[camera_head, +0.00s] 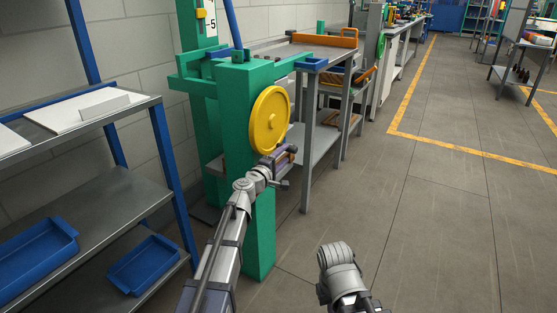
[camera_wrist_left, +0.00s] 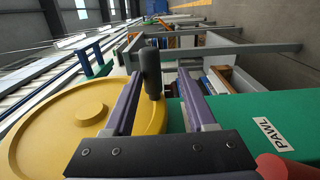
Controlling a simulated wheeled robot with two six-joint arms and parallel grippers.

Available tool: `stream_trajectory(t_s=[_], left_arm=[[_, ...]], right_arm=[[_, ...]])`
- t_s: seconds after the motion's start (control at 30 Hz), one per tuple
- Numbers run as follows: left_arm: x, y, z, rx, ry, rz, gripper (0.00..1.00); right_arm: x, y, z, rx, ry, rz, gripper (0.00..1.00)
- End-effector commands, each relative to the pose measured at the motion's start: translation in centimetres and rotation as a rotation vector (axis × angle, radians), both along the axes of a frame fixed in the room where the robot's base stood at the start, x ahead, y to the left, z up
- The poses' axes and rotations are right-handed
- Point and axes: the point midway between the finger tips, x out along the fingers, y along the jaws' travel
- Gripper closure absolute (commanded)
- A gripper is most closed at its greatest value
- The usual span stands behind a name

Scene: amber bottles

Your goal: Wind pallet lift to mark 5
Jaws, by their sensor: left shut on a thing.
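The green pallet lift (camera_head: 236,120) stands at centre left with a yellow handwheel (camera_head: 269,118) on its side. The wheel also fills the left of the left wrist view (camera_wrist_left: 45,135). My left gripper (camera_head: 283,160) is at the wheel's lower right edge. In the wrist view its two fingers are on either side of the wheel's black crank handle (camera_wrist_left: 151,70), shut on it. A white scale (camera_head: 208,36) shows a 5 near a yellow pointer (camera_head: 201,13), which looks slightly above that mark. My right arm shows at the bottom; its gripper is out of view.
A green surface marked PAWL (camera_wrist_left: 255,130) and a red part (camera_wrist_left: 285,167) are right of the fingers. A metal shelf (camera_head: 100,205) with blue trays (camera_head: 145,263) stands at left. A workbench (camera_head: 325,80) is behind the lift.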

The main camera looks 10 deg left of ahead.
Motion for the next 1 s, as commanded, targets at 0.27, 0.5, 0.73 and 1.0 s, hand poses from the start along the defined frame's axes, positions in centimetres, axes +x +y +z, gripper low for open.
stream_trajectory(t_s=[0.27,0.5,0.73,1.0], left_arm=[[2.4,-1.4,-0.9,-0.016,-0.104,-0.014,1.0],[3.4,-1.6,-0.2,-0.022,-0.124,-0.007,1.0],[4.0,-1.7,-0.2,-0.025,-0.122,-0.003,1.0],[4.2,-1.7,-0.2,-0.027,-0.12,-0.002,1.0]], right_arm=[[0.0,0.0,-3.2,0.001,0.0,-0.004,1.0],[0.0,0.0,-3.0,0.001,0.0,-0.004,1.0],[0.0,0.0,-2.9,0.001,0.0,-0.004,1.0],[0.0,0.0,-2.9,0.001,0.0,-0.004,1.0]])
